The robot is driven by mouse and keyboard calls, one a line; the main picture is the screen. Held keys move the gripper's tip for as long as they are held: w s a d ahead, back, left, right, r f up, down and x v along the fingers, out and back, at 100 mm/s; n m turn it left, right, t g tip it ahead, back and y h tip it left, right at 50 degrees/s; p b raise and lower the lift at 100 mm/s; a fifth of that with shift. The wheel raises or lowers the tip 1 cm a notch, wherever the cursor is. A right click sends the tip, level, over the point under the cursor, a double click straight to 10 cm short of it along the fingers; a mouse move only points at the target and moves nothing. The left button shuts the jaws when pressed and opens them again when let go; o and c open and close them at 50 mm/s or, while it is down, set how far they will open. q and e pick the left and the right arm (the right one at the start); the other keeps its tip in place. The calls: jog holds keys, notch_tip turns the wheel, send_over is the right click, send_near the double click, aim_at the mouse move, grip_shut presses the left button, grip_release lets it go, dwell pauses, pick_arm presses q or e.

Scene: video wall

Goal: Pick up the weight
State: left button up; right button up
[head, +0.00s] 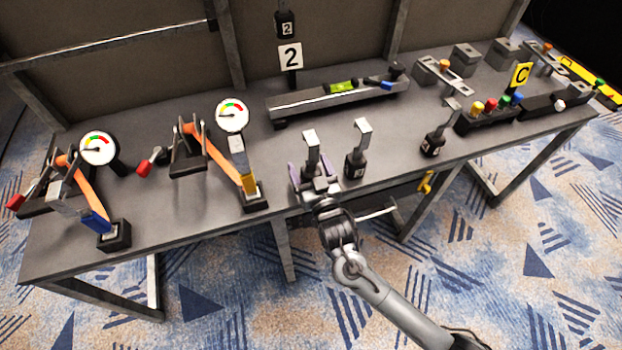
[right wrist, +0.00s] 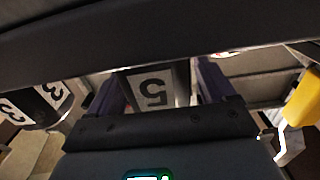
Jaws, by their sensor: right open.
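A weight with a black body and a flat metal top (head: 311,143) stands near the front edge of the table. My right gripper (head: 310,172) is open, with its purple fingers either side of this weight's lower part. In the right wrist view the weight, marked 5 (right wrist: 152,90), sits between the two fingers; I cannot tell whether they touch it. A second weight (head: 357,150) stands just to the right; in the right wrist view a block marked 3 (right wrist: 52,92) shows at the left. A third weight (head: 437,138) stands further right. My left gripper is not in view.
The grey table (head: 225,222) holds two gauge rigs with orange arms at the left, one with a white dial (head: 232,114). A button box (head: 487,115) stands at the right.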

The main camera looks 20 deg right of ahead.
jog(key=shift+w, duration=0.4)
jog(key=shift+s, duration=0.1)
grip_shut()
jog(key=shift+r, duration=0.2)
